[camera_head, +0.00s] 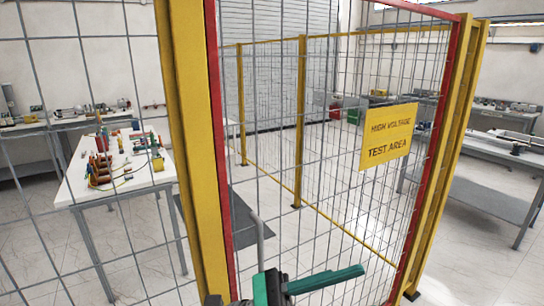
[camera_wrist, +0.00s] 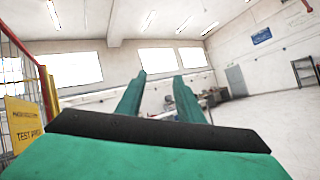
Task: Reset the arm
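My gripper (camera_head: 345,277) shows at the bottom middle of the head view, with a green finger pointing right, in front of the red-framed mesh panel (camera_head: 226,170). In the wrist view, my gripper's two green fingers (camera_wrist: 158,85) stand apart with a clear gap and nothing between them. The gripper points at open room, with windows and a far wall beyond. The rest of my arm is mostly hidden below the head view.
A yellow "High voltage test area" sign (camera_head: 388,136) hangs on the panel between yellow posts (camera_head: 190,130). A grey bar handle (camera_head: 260,232) is close to my gripper. Behind the mesh, a white table (camera_head: 75,190) holds several parts. Benches stand at right.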

